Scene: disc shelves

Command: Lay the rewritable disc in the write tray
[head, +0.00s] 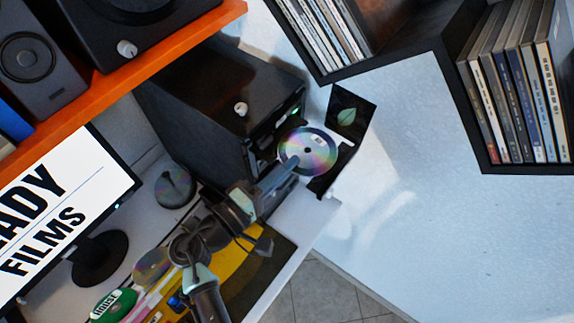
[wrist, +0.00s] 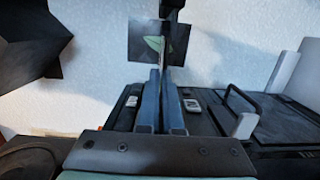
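A shiny rainbow-sheened disc (head: 318,160) with a small pale label, unreadable here, is at the front of the black disc-drive tower (head: 205,95). My gripper (head: 291,163) reaches the disc's lower-left edge, with its fingers closed together there. In the wrist view the fingers (wrist: 163,88) are nearly together, with a thin pale edge between and beyond them that looks like the disc edge-on. The disc overlaps a dark tray (head: 325,184) jutting from the tower and hides part of it. I cannot tell whether disc and tray touch.
A dark square with a green leaf (head: 349,111) is beside the disc. Shelves of cases (head: 510,85) are at upper right. The pale surface at right is clear.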

